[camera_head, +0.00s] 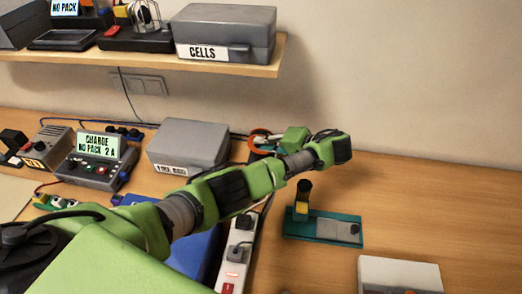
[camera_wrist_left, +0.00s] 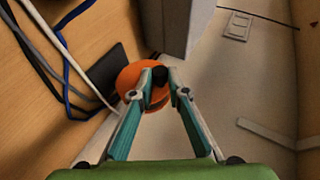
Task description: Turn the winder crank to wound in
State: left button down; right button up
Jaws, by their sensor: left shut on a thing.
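The winder is an orange disc (camera_wrist_left: 130,80) in front of my left gripper (camera_wrist_left: 160,80) in the left wrist view. A dark knob (camera_wrist_left: 160,73), seemingly the crank's handle, is between the fingertips, which are closed on it. In the head view the orange winder (camera_head: 253,143) shows behind my left arm near the wall, with the left gripper (camera_head: 265,137) reaching it from the right. The fingers partly cover the winder, so the crank's angle is hard to tell. My right gripper is not in view.
A grey box (camera_head: 188,146) stands left of the winder. A power strip (camera_head: 238,252), a teal fixture (camera_head: 322,228) and a white box (camera_head: 398,274) are nearer. Cables (camera_wrist_left: 62,70) run beside the winder.

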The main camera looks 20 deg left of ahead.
pick_arm(q)
jog(key=shift+d+f+m+y+b, duration=0.35)
jog(key=shift+y+b, duration=0.55)
jog(key=shift+b, duration=0.45)
jog(key=shift+r, duration=0.1)
jog(key=c, duration=2)
grip_release()
jog(key=shift+w, duration=0.1)
jog(key=shift+o, duration=0.2)
jog(key=v, duration=0.7)
jog(key=shift+d, duration=0.2)
jog(key=shift+r, duration=0.15)
